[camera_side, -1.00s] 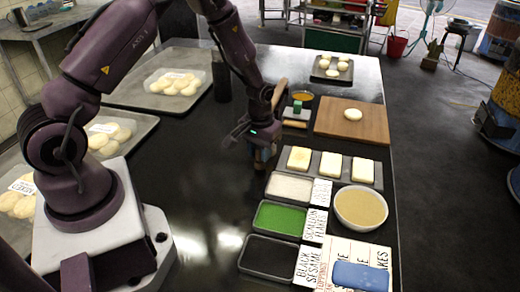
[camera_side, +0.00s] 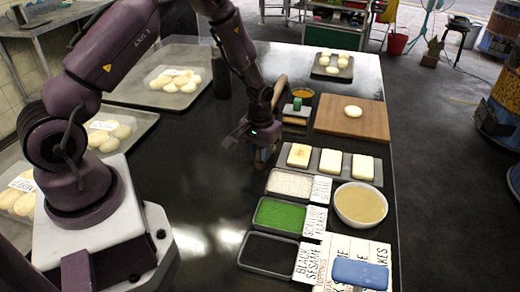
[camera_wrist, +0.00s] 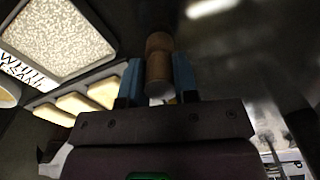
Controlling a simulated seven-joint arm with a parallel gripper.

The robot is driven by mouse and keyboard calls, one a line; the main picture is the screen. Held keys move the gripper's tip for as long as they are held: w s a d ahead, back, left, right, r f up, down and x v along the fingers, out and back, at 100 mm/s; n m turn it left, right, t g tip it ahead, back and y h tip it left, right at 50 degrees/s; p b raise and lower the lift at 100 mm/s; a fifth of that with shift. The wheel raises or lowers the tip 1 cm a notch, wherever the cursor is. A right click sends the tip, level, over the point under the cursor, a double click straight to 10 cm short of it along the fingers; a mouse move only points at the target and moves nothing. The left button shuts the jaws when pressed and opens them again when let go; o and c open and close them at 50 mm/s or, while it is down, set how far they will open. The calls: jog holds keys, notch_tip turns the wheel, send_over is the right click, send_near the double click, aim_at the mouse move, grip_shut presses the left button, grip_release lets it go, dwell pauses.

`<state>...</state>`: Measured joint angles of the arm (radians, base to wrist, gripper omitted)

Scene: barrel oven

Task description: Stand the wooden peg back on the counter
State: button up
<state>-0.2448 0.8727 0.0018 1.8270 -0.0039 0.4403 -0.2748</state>
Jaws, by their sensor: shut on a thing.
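The wooden peg (camera_wrist: 158,62) is a brown cylinder with a paler end, between the blue fingers of my gripper (camera_wrist: 158,78) in the wrist view. My gripper is shut on it. In the side view my gripper (camera_side: 264,160) is low over the dark counter (camera_side: 200,180), left of the tray of pale blocks. The peg is mostly hidden there by the gripper, and I cannot tell whether it touches the counter.
A tray with pale square blocks (camera_side: 332,162) is just right of my gripper. Trays of white sesame (camera_side: 289,183), green scallion (camera_side: 279,215) and black sesame (camera_side: 268,254) line up nearer the camera, beside a bowl (camera_side: 360,206).

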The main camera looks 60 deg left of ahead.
jog(key=o, duration=0.9)
jog(key=shift+o, duration=0.2)
jog(key=shift+r, duration=0.15)
notch_tip(320, 180, up, 12)
jog(key=s+d+r+m+t, duration=0.2)
jog(key=s+d+r, duration=0.3)
jog(key=s+r, duration=0.4)
jog(key=s+d+r+m+t, duration=0.3)
jog(key=s+d+r+m, duration=0.1)
jog(key=s+r, duration=0.6)
jog(key=shift+s+d+r+t, duration=0.15)
jog(key=shift+d+r+t, duration=0.15)
jog(key=shift+d, duration=0.05)
